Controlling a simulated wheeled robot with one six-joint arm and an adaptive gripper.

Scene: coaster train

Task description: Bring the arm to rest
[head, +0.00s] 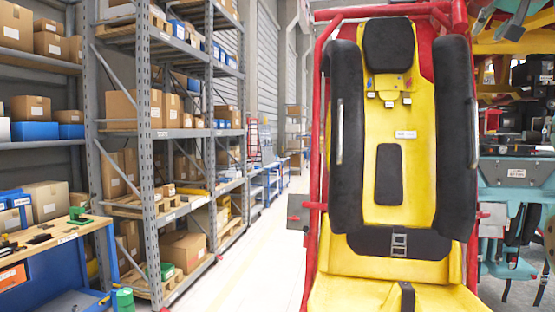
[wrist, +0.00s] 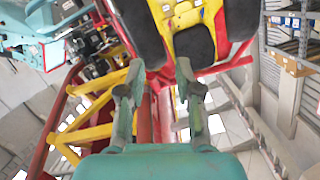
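My gripper (wrist: 160,68) shows in the wrist view with its two green-grey fingers spread apart. Nothing is held between them. Beyond the fingers is the yellow coaster seat (wrist: 187,14) with black pads, seen at a slant. My gripper is apart from the seat, as far as I can tell. In the head view the same kind of seat (head: 397,130) stands upright at right of centre in a red frame (head: 312,130). A black lap belt with a buckle (head: 399,243) lies across it.
Tall shelving (head: 147,90) with cardboard boxes lines the left. A blue workbench (head: 60,265) with tools stands at lower left. The pale aisle floor (head: 250,245) between shelving and seat is clear. Teal machinery (head: 513,175) crowds the right. Yellow beams (wrist: 85,130) show in the wrist view.

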